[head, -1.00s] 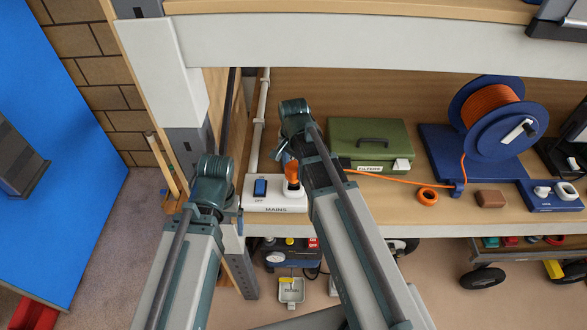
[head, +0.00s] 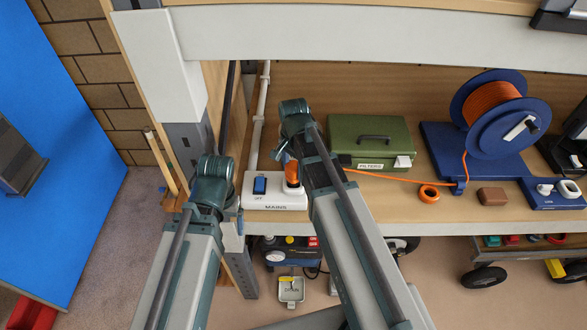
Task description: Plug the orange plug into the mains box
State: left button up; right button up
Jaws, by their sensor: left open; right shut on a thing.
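The white mains box (head: 275,205) stands on the shelf near its front left edge. It has a blue switch (head: 260,186) on the left and a round white socket at the right. The orange plug (head: 292,173) is upright at that socket; whether it is seated or just above cannot be told. My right gripper (head: 285,160) is shut on the plug, its fingers partly hidden by its own wrist. An orange cable (head: 395,176) runs right from behind my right arm. My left gripper (head: 238,218) is open near the shelf's front left corner, mostly hidden by its wrist.
A blue cable reel (head: 495,115), green filters case (head: 370,143), orange ring (head: 429,194) and brown block (head: 492,196) stand to the right on the shelf. A white post (head: 165,65) rises at left. An upper shelf edge (head: 380,35) crosses above.

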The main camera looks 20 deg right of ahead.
jog(key=shift+f+b, duration=0.7)
jog(key=shift+f, duration=0.1)
jog(key=o, duration=1.4)
jog(key=shift+o, duration=0.2)
notch_tip(320, 180, up, 14)
jog(key=p, duration=1.4)
jog(key=shift+f, duration=0.2)
notch_tip(320, 180, down, 13)
jog(key=b, duration=1.3)
